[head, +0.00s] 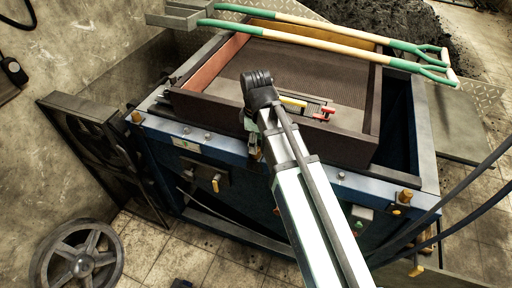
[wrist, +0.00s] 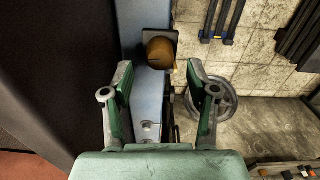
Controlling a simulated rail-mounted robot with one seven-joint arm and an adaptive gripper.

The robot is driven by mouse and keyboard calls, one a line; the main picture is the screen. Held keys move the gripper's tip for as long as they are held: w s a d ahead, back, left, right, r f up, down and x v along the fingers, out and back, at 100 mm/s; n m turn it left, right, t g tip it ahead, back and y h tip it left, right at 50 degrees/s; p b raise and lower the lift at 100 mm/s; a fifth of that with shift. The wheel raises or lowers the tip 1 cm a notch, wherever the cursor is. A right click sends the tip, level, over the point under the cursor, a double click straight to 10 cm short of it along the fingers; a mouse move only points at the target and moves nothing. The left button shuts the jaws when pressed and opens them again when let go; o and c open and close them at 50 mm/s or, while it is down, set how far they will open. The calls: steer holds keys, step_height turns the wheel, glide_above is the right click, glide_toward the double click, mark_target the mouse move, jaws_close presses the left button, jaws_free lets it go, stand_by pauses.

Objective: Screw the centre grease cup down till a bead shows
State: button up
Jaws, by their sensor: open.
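In the head view my gripper (head: 252,134) is over the front blue rail (head: 322,179), near its middle. A brass-coloured cup (head: 137,117) shows at the rail's left end and another (head: 405,196) at its right end. A small orange-brown bit (head: 258,157) shows just below my gripper; I cannot tell if it is the centre cup, as my arm covers that spot. In the wrist view my gripper (wrist: 160,72) has its green fingers apart with nothing held. A brass-coloured cup (wrist: 159,50) stands on the rail beyond the fingertips. I cannot make out any grease.
A dark-framed sieve (head: 300,60) fills the top of the blue machine. Two green-ended shovels (head: 320,30) lie across its back. Another brass-coloured part (head: 216,183) sticks out of the front face. A spoked wheel (head: 78,258) lies at lower left. Tiled floor is open in front.

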steer(key=shift+f+p, duration=0.35)
steer(key=shift+f, duration=1.8)
jaws_close()
